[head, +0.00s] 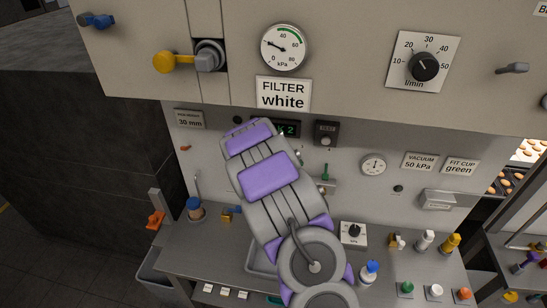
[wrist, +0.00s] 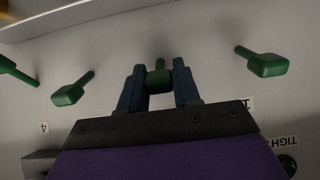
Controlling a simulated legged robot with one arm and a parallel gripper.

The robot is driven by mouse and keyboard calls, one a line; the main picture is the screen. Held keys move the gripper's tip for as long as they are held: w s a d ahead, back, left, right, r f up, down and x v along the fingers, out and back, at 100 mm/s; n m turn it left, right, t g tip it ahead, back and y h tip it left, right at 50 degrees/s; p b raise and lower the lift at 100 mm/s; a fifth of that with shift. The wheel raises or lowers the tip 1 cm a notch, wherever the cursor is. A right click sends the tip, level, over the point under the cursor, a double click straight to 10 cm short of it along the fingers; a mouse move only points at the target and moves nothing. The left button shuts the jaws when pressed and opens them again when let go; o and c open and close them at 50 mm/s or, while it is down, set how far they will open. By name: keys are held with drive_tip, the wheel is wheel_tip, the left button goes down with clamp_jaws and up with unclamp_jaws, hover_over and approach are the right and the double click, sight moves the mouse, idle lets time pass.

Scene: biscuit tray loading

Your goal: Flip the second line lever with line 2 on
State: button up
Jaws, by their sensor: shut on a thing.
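In the wrist view my gripper (wrist: 158,84) has its two blue fingers on either side of a green lever (wrist: 158,76) on the pale panel, shut on it. Another green lever (wrist: 265,64) stands to the right, above a tag that seems to read 1 (wrist: 247,104). A green lever (wrist: 70,92) stands to the left, above a tag that seems to read 4 (wrist: 44,128), and one more shows at the left edge (wrist: 12,70). The held lever's own tag is hidden. In the head view my arm hides my gripper; a green lever (head: 325,172) shows right of it.
A display (head: 288,129) showing a green 2 is partly covered by my arm. A FILTER white sign (head: 284,93) and a gauge (head: 283,47) are above.

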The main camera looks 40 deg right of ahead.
drive_tip(key=shift+w+r, duration=0.1)
drive_tip(key=shift+r, duration=0.1)
drive_tip(key=o, duration=1)
drive_tip(key=shift+w+f, duration=0.1)
drive_tip(key=shift+f, duration=0.05)
drive_tip(key=shift+c, duration=0.2)
drive_tip(key=shift+d, duration=0.1)
drive_tip(key=b+v, duration=0.2)
drive_tip(key=v, duration=1.5)
drive_tip(key=shift+a+b, duration=0.2)
drive_tip(key=shift+b, duration=0.1)
